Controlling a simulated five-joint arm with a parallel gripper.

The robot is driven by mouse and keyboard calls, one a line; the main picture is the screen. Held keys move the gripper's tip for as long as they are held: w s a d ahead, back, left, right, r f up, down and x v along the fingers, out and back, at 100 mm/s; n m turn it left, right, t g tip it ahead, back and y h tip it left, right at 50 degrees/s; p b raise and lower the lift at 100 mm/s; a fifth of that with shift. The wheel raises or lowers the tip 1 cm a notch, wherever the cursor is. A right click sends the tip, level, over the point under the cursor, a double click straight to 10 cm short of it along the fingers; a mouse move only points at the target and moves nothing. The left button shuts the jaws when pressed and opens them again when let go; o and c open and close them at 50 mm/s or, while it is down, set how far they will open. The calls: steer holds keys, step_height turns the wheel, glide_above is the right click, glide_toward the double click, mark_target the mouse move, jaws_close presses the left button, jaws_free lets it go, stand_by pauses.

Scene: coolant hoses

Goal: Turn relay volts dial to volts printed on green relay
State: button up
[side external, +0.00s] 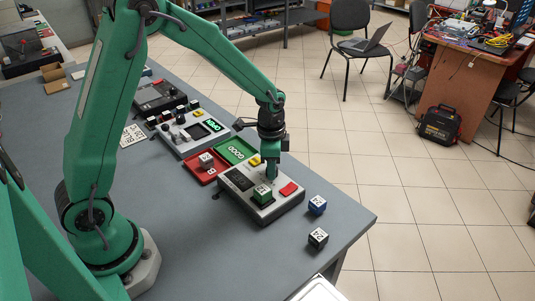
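A grey tester box (285,208) stands near the table's right edge. A green relay (262,196), a small cube with a white printed top, sits upright at the front of this box. Its print is too small to read surely. Whether the fingers touch anything or are open is too small to tell. The box has a dark panel (238,178) on its left.
A blue cube (317,205) and a black cube (318,238) stand right of the box. A green tray marked GOOD (234,146) and a red tray (190,170) holding a cube (206,159) lie behind. Another device (184,145) stands further back. The front table is clear.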

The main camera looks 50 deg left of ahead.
steer(key=c, duration=0.4)
steer(key=shift+o, duration=0.2)
steer(key=shift+d+n, duration=0.1)
steer(key=shift+n, duration=0.3)
steer(key=n, duration=0.9)
steer(key=shift+s+d+g, duration=0.1)
steer(key=shift+g, duration=0.2)
steer(key=o, duration=1)
